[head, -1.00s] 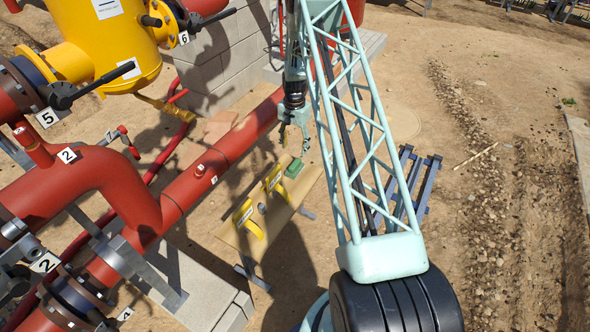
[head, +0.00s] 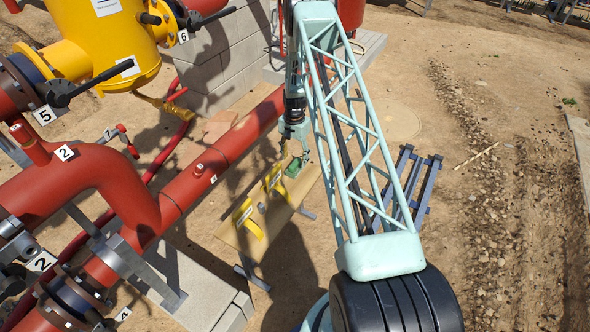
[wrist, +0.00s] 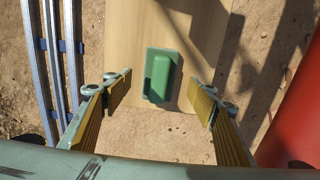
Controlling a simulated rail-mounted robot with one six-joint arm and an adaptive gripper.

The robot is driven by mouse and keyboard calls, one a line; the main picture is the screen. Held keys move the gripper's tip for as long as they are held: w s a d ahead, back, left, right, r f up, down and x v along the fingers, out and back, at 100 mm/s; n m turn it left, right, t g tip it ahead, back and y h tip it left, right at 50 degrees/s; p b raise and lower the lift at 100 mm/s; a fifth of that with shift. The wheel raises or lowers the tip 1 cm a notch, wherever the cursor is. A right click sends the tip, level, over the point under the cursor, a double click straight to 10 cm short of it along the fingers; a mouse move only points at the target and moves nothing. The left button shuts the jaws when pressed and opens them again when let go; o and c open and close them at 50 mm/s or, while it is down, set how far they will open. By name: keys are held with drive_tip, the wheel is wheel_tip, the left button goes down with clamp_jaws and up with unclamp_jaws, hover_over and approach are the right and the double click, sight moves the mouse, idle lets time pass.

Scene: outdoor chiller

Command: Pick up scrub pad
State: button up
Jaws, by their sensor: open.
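The scrub pad (wrist: 161,75) is a green block lying on the end of a light wooden board. It also shows in the head view (head: 293,167), close by my gripper (head: 296,151). In the wrist view my gripper (wrist: 163,91) is open, with one yellow-lined finger to the left of the pad and one to the right. The pad lies between the fingers in the picture, and neither finger appears to touch it. Its height below the fingertips is hard to tell.
The wooden board (head: 233,236) also holds yellow-handled tools (head: 248,218). A red pipe (head: 215,160) runs to its left in the head view. A blue metal rack (head: 412,195) stands at right. Open dirt lies beyond it.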

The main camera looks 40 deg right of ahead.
sight(295, 162)
drive_tip(key=shift+f, duration=0.25)
drive_tip(key=shift+d+f+b, duration=0.15)
drive_tip(key=shift+f+b, duration=0.55)
drive_tip(key=shift+f, duration=1.8)
drive_tip(key=shift+c, duration=0.9)
drive_tip(key=c, duration=0.8)
